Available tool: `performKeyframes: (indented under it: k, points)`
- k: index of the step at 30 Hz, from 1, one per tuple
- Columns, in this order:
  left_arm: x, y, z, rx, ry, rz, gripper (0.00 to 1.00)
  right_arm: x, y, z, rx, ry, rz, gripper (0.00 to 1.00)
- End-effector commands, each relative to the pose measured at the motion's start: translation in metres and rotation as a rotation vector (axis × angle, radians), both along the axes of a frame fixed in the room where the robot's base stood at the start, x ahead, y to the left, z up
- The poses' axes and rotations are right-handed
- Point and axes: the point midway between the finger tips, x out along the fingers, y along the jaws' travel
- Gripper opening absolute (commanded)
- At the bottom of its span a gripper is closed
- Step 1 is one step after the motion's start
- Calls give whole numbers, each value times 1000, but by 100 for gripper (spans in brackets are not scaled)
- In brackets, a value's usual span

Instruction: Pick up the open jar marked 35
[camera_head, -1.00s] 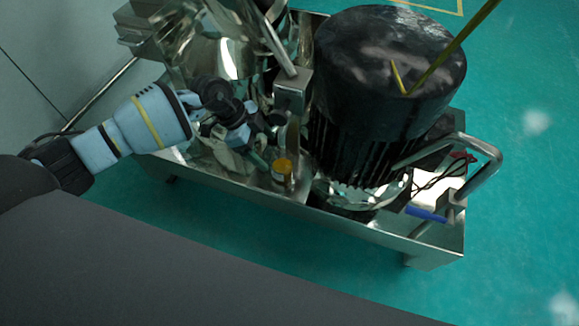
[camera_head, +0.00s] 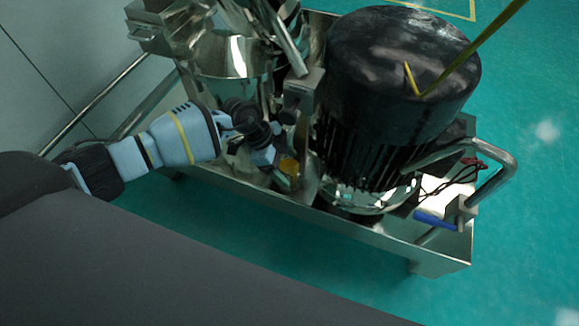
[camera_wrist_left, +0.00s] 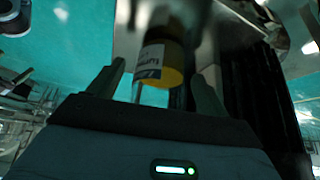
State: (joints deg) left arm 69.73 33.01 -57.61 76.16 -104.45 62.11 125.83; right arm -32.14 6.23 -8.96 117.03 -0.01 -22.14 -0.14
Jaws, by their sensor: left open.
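A small jar with amber-yellow contents (camera_head: 289,167) stands on the metal frame of the machine, left of the black motor. My left gripper (camera_head: 275,163) reaches in from the left and partly hides the jar in the head view. In the left wrist view its two fingers (camera_wrist_left: 160,78) are apart, one on each side of the jar. I cannot tell whether either finger touches it. My right gripper is not in view.
The large black motor (camera_head: 400,75) stands close to the right of the jar. A shiny metal hopper (camera_head: 230,55) is behind my gripper. A bent metal handle (camera_head: 500,165) and a blue-gripped lever (camera_head: 435,221) are at the right. Green floor (camera_head: 300,265) is clear in front.

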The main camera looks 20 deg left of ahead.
Motion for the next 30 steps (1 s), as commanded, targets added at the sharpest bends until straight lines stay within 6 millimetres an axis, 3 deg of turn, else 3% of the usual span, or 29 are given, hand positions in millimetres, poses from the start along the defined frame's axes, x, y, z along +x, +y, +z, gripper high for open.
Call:
performKeyframes:
  k: [8, 20, 30]
  points:
    - [1, -2, -4, 0, -2, 1, 77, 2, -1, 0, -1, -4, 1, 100]
    - [1, -2, -3, 0, -2, 1, 24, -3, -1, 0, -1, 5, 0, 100]
    - [1, 0, -1, 0, -1, 2, 24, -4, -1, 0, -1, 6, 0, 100]
